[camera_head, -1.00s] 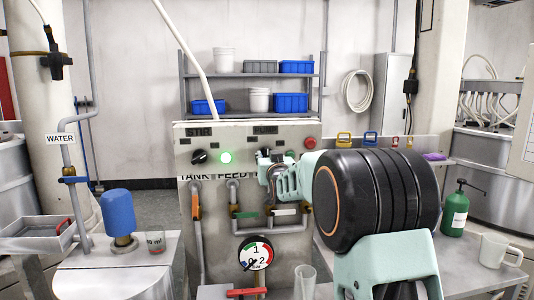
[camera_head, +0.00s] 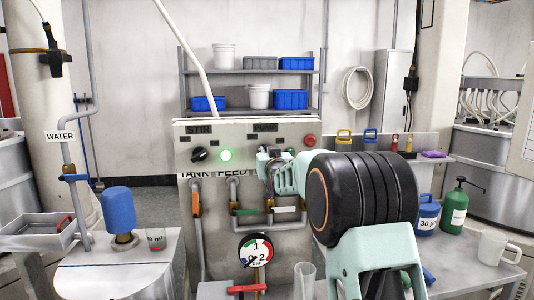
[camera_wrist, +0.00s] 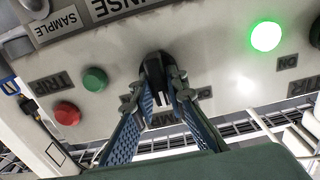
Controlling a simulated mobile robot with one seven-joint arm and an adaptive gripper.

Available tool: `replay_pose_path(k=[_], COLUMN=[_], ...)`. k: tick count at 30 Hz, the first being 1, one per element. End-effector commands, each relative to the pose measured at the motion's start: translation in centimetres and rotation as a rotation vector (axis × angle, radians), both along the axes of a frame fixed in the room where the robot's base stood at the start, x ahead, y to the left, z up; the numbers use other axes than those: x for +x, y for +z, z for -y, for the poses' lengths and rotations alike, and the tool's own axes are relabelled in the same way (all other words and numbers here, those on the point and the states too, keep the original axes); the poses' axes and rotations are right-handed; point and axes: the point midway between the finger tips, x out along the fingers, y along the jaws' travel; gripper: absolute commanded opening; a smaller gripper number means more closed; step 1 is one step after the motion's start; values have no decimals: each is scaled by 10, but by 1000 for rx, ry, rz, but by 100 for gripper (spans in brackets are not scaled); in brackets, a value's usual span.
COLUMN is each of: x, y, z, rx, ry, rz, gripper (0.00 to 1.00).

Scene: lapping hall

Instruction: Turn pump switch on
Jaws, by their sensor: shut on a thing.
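The pump switch (camera_wrist: 155,72) is a black knob on the pale control panel (camera_head: 240,135), under a PUMP label. My gripper (camera_wrist: 163,88) is shut on it, with one blue-padded finger on each side. In the head view my gripper (camera_head: 268,160) hides the switch. The green lamp beside it (camera_wrist: 95,80) looks dark, and it shows in the head view right of my gripper (camera_head: 291,152). The red trip button (camera_wrist: 66,113) is beyond that lamp. How far the knob is turned is hard to tell.
The stirrer switch (camera_head: 199,156) and its lit green lamp (camera_head: 226,156) are left of my gripper. Pipes with coloured valve handles and a gauge (camera_head: 255,250) are below. A blue jug (camera_head: 428,212), green bottle (camera_head: 454,212) and mug (camera_head: 493,248) stand on the right bench.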

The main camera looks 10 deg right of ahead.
Motion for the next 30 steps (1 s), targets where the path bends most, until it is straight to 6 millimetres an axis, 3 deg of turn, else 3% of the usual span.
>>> replay_pose_path(k=[14,30], x=[0,0], y=[-4,-6], z=[1,4], rx=[125,614], ry=[-1,0], rz=[1,1], gripper=[0,0])
